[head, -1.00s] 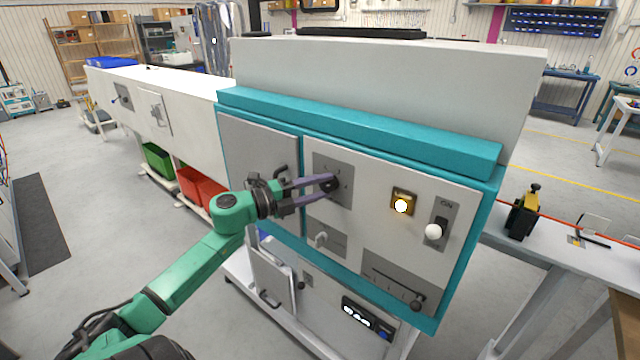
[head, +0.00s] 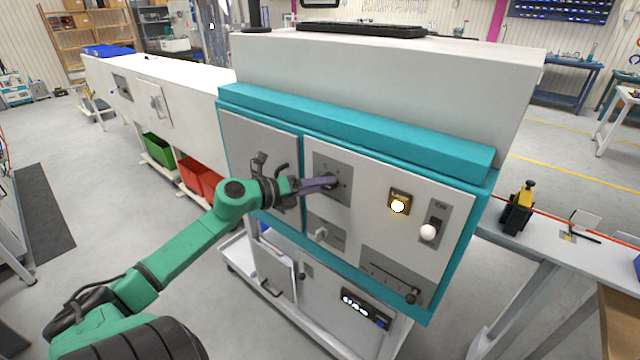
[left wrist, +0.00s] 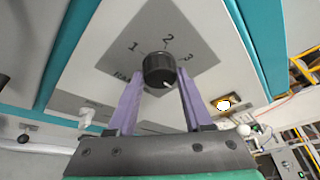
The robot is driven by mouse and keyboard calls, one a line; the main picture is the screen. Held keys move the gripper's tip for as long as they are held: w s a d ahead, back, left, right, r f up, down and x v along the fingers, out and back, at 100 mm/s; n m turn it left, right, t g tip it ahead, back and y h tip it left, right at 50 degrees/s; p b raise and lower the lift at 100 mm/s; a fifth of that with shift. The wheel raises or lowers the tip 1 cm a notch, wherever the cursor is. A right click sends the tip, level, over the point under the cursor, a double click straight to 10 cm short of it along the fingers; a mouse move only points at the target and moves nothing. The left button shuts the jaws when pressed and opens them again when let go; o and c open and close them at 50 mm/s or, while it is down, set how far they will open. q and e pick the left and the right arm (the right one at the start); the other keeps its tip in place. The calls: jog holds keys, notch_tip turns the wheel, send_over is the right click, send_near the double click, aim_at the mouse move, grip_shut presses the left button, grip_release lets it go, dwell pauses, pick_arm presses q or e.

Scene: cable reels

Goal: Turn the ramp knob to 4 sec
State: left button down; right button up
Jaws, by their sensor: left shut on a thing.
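The ramp knob (left wrist: 159,69) is a round black dial on a grey plate on the front of the white and teal cabinet. In the left wrist view, the numbers 1, 2 and 3 show around it and a label starting "RA" is partly hidden. A small light mark shows at the knob's lower right edge; no 4 can be read. The knob plate (head: 342,166) also shows in the head view. My left gripper (head: 330,182) is shut on the knob, one purple finger on each side in the left wrist view (left wrist: 160,80). My right gripper is not in view.
To the right on the panel are a lit lamp (head: 398,206) and a white-knobbed switch (head: 429,232). Below are a small light knob (head: 321,233) and a slider with a black knob (head: 411,296). A door handle (head: 281,171) sits close beside my wrist.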

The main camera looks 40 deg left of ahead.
pick_arm(q)
jog(key=shift+c, duration=1.6)
grip_release()
jog(key=b+v, duration=0.3)
jog(key=v, duration=1.1)
jog(key=shift+s, duration=0.25)
jog(key=shift+a, duration=0.1)
